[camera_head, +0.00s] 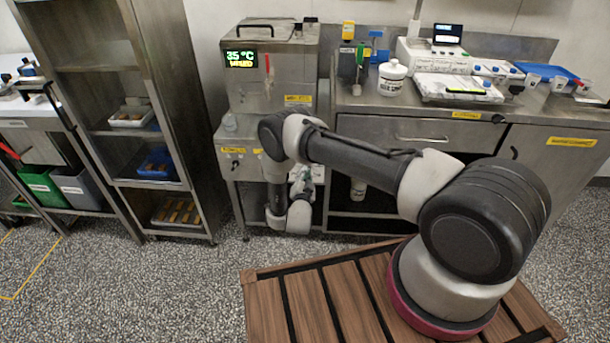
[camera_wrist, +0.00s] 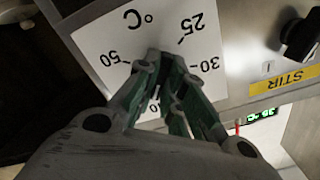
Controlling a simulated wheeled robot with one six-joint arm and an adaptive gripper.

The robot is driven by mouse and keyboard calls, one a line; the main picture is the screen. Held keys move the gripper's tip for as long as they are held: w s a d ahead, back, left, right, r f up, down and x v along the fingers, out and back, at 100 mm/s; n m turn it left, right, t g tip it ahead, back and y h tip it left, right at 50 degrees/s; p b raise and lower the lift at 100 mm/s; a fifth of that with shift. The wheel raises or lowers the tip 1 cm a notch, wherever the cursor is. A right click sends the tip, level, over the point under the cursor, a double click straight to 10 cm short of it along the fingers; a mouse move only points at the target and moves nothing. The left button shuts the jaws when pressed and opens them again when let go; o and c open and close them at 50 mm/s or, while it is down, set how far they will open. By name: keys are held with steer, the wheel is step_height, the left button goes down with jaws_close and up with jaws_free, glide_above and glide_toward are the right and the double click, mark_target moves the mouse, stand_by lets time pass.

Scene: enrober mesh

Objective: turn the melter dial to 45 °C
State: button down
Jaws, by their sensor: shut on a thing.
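The melter (camera_head: 262,88) is a steel box at the back. Its display (camera_head: 240,58) reads 35 °C, with a yellow line below that is hard to read. In the wrist view the white dial plate (camera_wrist: 92,38) shows °C and the marks 25, 30 and 50, seen turned round. My gripper (camera_wrist: 168,68) is over the middle of this plate, its green-padded fingers shut on the dial. In the head view my arm covers the dial.
A black knob (camera_wrist: 301,40) beside a yellow STIR label (camera_wrist: 285,80) sits close to the dial plate. A steel shelf rack (camera_head: 115,75) stands left.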

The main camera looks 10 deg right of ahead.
steer(key=m, duration=0.7)
stand_by(0.6)
steer(key=shift+f, duration=0.1)
steer(key=c, duration=1.5)
jaws_free()
steer(key=shift+s, duration=0.1)
steer(key=v, duration=1.2)
